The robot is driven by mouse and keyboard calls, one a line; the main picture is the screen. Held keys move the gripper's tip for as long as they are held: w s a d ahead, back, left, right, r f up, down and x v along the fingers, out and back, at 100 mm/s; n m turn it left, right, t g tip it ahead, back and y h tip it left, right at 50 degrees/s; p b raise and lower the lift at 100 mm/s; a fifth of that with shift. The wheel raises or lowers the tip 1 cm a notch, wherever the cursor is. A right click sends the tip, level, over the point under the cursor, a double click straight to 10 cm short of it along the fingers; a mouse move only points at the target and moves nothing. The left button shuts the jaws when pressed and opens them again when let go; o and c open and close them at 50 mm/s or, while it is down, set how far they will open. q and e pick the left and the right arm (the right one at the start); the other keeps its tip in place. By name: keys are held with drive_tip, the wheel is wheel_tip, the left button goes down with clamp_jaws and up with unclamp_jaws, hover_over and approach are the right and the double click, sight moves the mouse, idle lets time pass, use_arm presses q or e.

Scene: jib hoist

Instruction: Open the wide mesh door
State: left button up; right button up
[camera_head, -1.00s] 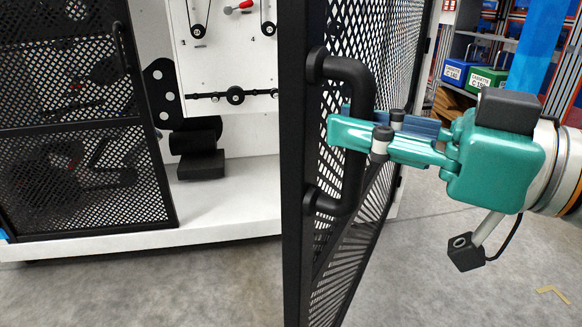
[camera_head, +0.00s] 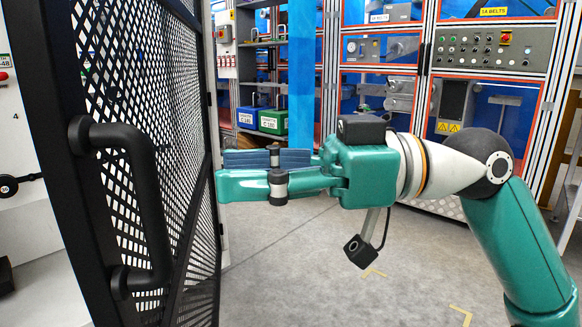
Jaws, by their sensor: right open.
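The wide mesh door (camera_head: 115,215) stands swung out at the left of the view, black frame with diamond mesh, seen at a steep angle. Its black D-shaped handle (camera_head: 152,215) is on the near upright of the frame. My right gripper (camera_head: 222,173) is teal and points left, with its fingertips near the door's far part. It is open, holds nothing, and is clear of the handle to its right. Whether the fingertips touch the mesh, I cannot tell. My left gripper is out of view.
A white cabinet panel (camera_head: 30,155) shows at the far left. Shelves with a green bin (camera_head: 272,121) and a blue bin (camera_head: 246,118) stand behind. A control panel (camera_head: 491,50) is at the back right. The grey floor (camera_head: 300,275) in the middle is free.

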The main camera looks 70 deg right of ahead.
drive_tip(key=v, duration=1.2)
drive_tip(key=shift+f, duration=0.1)
clamp_jaws()
drive_tip(key=shift+s, duration=0.15)
